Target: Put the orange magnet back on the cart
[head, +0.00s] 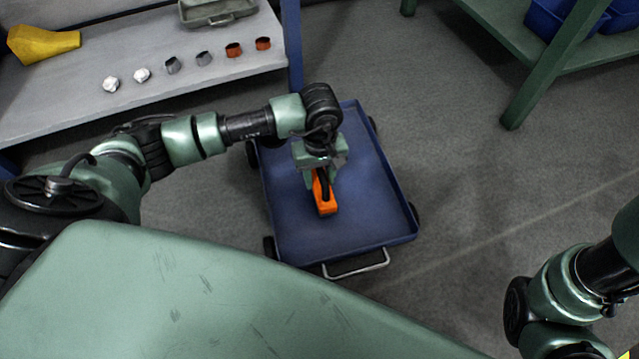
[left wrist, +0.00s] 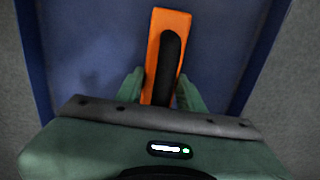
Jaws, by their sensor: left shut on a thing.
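The orange magnet (head: 327,207) is a small orange block with a black handle, seen over the bed of the blue cart (head: 374,225). My left gripper (head: 321,172) is shut on the magnet above the middle of the cart. In the left wrist view the magnet (left wrist: 165,55) stands between the two green fingers of the left gripper (left wrist: 160,90), with the blue cart bed (left wrist: 90,60) behind it. Whether the magnet touches the bed I cannot tell. My right gripper is out of view; only part of that arm shows at lower right.
A grey bench (head: 60,95) at upper left holds a yellow object (head: 42,44), a grey tray (head: 217,10) and a row of small parts. A green table (head: 540,40) with blue bins (head: 560,18) stands at upper right. The cart bed around the magnet looks clear.

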